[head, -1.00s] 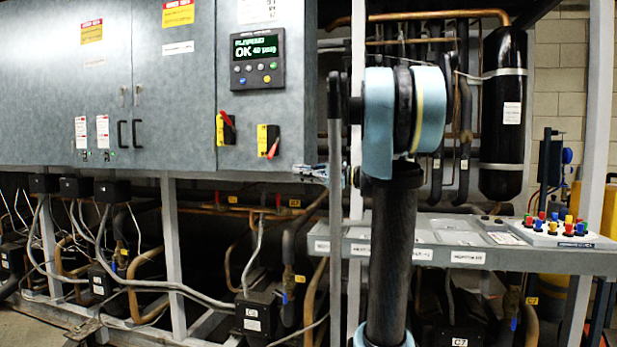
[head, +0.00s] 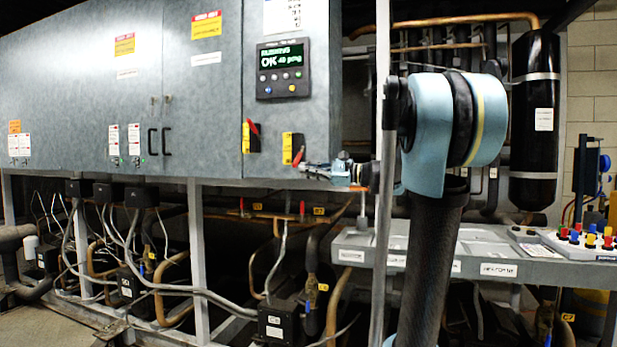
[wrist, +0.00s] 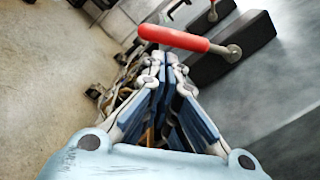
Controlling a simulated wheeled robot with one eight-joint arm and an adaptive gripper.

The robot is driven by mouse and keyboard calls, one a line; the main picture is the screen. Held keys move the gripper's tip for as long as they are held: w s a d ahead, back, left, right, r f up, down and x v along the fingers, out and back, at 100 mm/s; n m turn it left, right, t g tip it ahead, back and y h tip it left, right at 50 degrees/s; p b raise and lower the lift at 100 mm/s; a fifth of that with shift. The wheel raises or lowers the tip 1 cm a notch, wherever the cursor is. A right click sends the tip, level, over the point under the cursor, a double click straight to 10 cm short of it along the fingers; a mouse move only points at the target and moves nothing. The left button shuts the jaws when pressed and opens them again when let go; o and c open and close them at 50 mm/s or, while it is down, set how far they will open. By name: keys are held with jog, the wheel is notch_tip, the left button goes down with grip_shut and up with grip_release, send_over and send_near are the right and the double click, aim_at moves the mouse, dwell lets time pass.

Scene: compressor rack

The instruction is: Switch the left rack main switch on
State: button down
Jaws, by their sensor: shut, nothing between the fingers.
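Two rotary switches with red handles sit low on the grey cabinet. The left switch (head: 250,136) has its red handle slanting up to the left. The right switch (head: 293,149) has its red handle slanting down to the left. My gripper (head: 304,169) is shut and empty, just below the right switch's handle in the head view. In the wrist view, the fingertips (wrist: 163,60) are just short of a red handle (wrist: 172,38) on a black switch body (wrist: 235,48). I cannot tell whether they touch it.
A display panel (head: 283,68) reading OK is above the right switch. Black door handles (head: 160,141) are further left. A grey shelf (head: 420,262) with coloured knobs (head: 590,237) stands at the right. Pipes and compressors fill the space below the cabinet.

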jog(key=shift+s+a+r+m, duration=0.1)
jog(key=shift+s+r+m, duration=0.15)
jog(key=shift+m, duration=0.25)
jog(key=shift+s+a+r+m, duration=0.1)
jog(key=shift+s+m, duration=0.2)
jog(key=shift+m, duration=0.2)
notch_tip(320, 180, up, 8)
jog(key=s+a+m+t, duration=0.1)
jog(key=s+m, duration=0.2)
jog(key=m, duration=0.8)
jog(key=shift+m, duration=0.4)
dwell(0.4)
jog(key=s+d+f, duration=0.3)
jog(key=s+d, duration=0.2)
jog(key=d, duration=0.4)
jog(key=shift+s+f, duration=0.3)
jog(key=shift+s, duration=0.1)
